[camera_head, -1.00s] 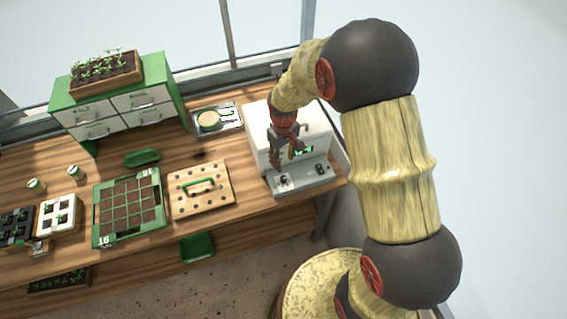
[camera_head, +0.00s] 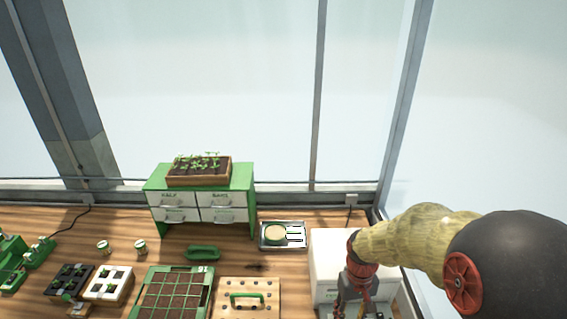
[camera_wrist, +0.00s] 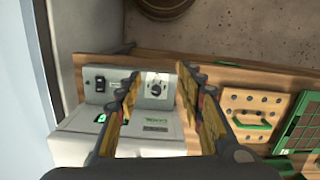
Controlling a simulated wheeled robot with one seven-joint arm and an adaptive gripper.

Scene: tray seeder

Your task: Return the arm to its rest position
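My gripper (camera_wrist: 160,82) is open and empty in the wrist view, its two fingers apart, above a white machine (camera_wrist: 97,135) with a switch and a knob. In the head view my gripper (camera_head: 355,301) hangs pointing down in front of the white machine (camera_head: 328,250), at the right of the bench. Its fingertips are cut off or hard to make out there. I cannot tell the exact gap between the fingers and the machine.
A pegboard with a green handle (camera_head: 233,287) and a green-framed tray (camera_head: 150,292) lie left of the machine. A metal tray (camera_head: 267,246) sits behind. A drawer cabinet (camera_head: 248,178) carries a seedling box (camera_head: 226,184). Windows stand behind the bench.

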